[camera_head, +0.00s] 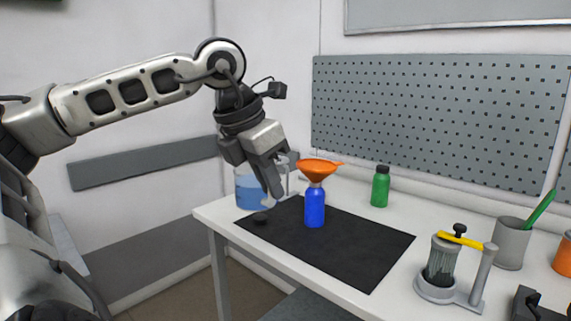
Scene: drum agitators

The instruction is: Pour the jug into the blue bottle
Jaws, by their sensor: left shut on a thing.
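The blue bottle (315,208) stands upright on a black mat (345,248). An orange funnel (318,169) sits in its mouth. The clear jug (246,190), with blue liquid in it, is to the left of the bottle, over the mat's left end and partly hidden behind my left gripper. My left gripper (270,190) points down and is shut on the jug, near its handle side. My right gripper is not in view.
A green bottle (380,187) stands behind the mat. A clear device with a yellow lever (440,265), a grey cup (511,243) with a green stick and an orange object (564,254) are at the right. A pegboard wall (430,115) is behind the white table (395,222).

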